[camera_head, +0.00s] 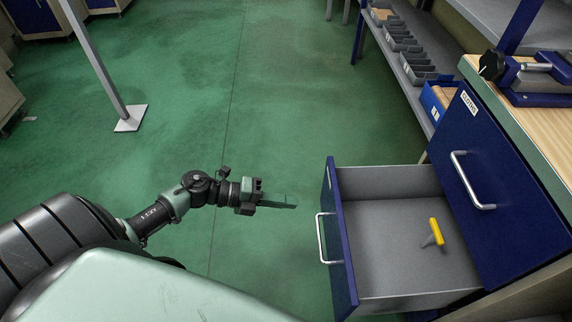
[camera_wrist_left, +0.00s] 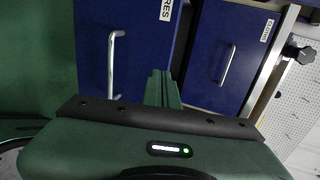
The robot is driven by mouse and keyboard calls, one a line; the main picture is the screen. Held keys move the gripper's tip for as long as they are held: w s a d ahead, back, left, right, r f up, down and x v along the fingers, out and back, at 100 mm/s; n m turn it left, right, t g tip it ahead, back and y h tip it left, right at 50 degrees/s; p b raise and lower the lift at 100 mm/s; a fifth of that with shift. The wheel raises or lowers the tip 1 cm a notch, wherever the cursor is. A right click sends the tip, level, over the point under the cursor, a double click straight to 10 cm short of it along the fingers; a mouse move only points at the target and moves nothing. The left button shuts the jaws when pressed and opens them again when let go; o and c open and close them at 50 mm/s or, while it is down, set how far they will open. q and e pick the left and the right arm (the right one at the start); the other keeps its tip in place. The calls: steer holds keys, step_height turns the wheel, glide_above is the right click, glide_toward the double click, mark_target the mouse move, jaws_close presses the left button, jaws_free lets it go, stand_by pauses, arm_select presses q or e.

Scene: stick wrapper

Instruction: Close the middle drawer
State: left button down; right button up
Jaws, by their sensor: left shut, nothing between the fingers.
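The open drawer (camera_head: 405,290) has a blue front with a silver handle (camera_head: 321,239) and a grey inside. It is pulled out to the left from the blue cabinet, below a closed drawer (camera_head: 495,195). My left gripper (camera_head: 292,204) is shut and empty, to the left of the open drawer's front and apart from it in the head view. In the left wrist view, the shut fingers (camera_wrist_left: 162,88) point toward the blue fronts, with the open drawer's handle (camera_wrist_left: 112,65) to their left and the closed drawer's handle (camera_wrist_left: 227,65) to their right. My right gripper is not in view.
A yellow-handled tool (camera_head: 436,232) lies in the open drawer. A wooden worktop (camera_head: 548,115) with a blue vise (camera_head: 540,75) is above the cabinet. A shelf with grey bins (camera_head: 405,45) stands behind. The green floor left of the drawer is clear, apart from a post (camera_head: 100,62).

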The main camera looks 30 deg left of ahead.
mark_target(335, 206)
arm_select(q)
steer(key=x, duration=0.6)
steer(key=r+x, duration=0.1)
steer(key=x, duration=0.2)
steer(key=shift+w+d, duration=0.4)
steer(key=shift+d, duration=0.1)
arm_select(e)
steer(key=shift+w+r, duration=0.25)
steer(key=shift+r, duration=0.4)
